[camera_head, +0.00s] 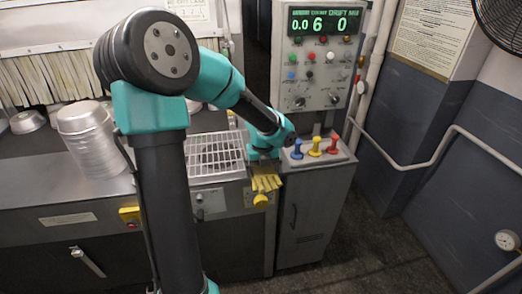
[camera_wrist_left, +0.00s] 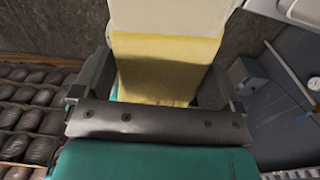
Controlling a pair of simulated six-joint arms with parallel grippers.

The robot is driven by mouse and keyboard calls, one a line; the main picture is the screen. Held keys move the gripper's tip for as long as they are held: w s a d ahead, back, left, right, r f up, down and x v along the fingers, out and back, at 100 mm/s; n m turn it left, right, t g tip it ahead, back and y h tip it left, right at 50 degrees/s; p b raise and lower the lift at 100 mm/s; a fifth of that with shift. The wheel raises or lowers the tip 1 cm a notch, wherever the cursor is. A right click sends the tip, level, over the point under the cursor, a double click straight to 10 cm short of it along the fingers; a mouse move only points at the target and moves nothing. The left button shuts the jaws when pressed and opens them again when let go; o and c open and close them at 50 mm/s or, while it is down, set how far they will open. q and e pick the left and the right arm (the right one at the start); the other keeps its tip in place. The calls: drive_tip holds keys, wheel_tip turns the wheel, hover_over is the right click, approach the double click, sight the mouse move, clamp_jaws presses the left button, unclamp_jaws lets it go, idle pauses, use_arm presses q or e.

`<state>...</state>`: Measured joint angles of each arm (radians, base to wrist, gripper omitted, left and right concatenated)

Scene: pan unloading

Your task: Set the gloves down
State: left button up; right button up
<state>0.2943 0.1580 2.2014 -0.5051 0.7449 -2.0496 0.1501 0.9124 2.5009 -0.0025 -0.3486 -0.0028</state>
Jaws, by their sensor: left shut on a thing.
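The yellow gloves (camera_head: 266,183) hang at the front edge of the metal counter, just left of the grey control cabinet. My left gripper (camera_head: 263,166) is directly above them and shut on them. In the left wrist view the gloves (camera_wrist_left: 158,68) fill the space between the two dark fingers of my left gripper (camera_wrist_left: 155,85), with a pale cream part beyond the yellow part. Whether the gloves touch the counter front cannot be told. My right gripper is not in view.
A wire rack (camera_head: 214,155) lies on the counter, left of the gripper. A stack of metal pans (camera_head: 88,140) stands further left. Blue, yellow and red levers (camera_head: 315,147) stand on the cabinet (camera_head: 312,215) at right. The floor (camera_head: 365,240) right of the cabinet is clear.

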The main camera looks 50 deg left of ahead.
use_arm(q)
drive_tip(key=shift+a, duration=0.1)
drive_tip(key=w+a, duration=0.3)
drive_tip(key=w+a+f, duration=0.1)
drive_tip(key=w+a, duration=0.2)
drive_tip(key=a, duration=0.1)
drive_tip(key=w+a, duration=0.4)
drive_tip(key=shift+a+f, duration=0.1)
drive_tip(key=shift+f, duration=0.1)
drive_tip(key=shift+w+a+f, duration=0.1)
drive_tip(key=shift+w+a, duration=0.2)
drive_tip(key=shift+f, duration=1.7)
drive_tip(key=shift+f, duration=0.1)
drive_tip(key=o, duration=0.5)
drive_tip(key=shift+f, duration=0.1)
drive_tip(key=shift+o, duration=0.7)
